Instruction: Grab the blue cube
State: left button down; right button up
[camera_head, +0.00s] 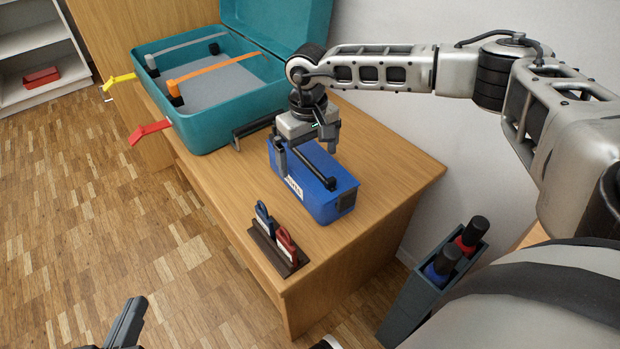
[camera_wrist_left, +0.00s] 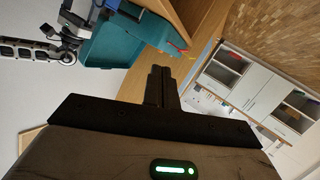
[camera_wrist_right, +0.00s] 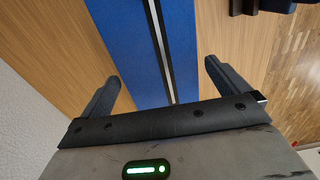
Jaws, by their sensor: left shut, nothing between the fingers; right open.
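A blue box-shaped object (camera_head: 322,204) with a black bar handle on top and a white label on its side sits on the wooden table. I see no other blue cube. My right gripper (camera_head: 307,152) is open above the box, with one finger at each side of it. In the right wrist view the blue box (camera_wrist_right: 132,45) lies between the two spread fingers (camera_wrist_right: 165,88), apart from both. My left gripper (camera_head: 128,322) is shut and empty at the bottom left, away from the table; its closed fingers (camera_wrist_left: 160,88) show in the left wrist view.
An open teal case (camera_head: 205,128) with orange and grey straps stands behind the box on the table (camera_head: 385,165). A small rack (camera_head: 270,248) with blue and red clips is near the front edge. A grey holder (camera_head: 410,305) stands beside the table.

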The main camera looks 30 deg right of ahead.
aim_at(310, 162)
jog(key=f, duration=0.1)
jog(key=f+b, duration=0.1)
jog(key=f, duration=0.1)
jog(key=f+b, duration=0.1)
jog(key=f, duration=0.1)
jog(key=shift+s, duration=0.25)
jog(key=shift+f, duration=0.15)
jog(key=c, duration=1)
pick_arm(q)
jog(key=shift+w+d+r+n+t+h, duration=0.15)
jog(key=shift+d+r+n+t+h, duration=0.2)
jog(key=shift+r+n+t+h, duration=0.05)
pick_arm(e)
jog(key=shift+c, duration=0.3)
jog(key=shift+r, duration=0.2)
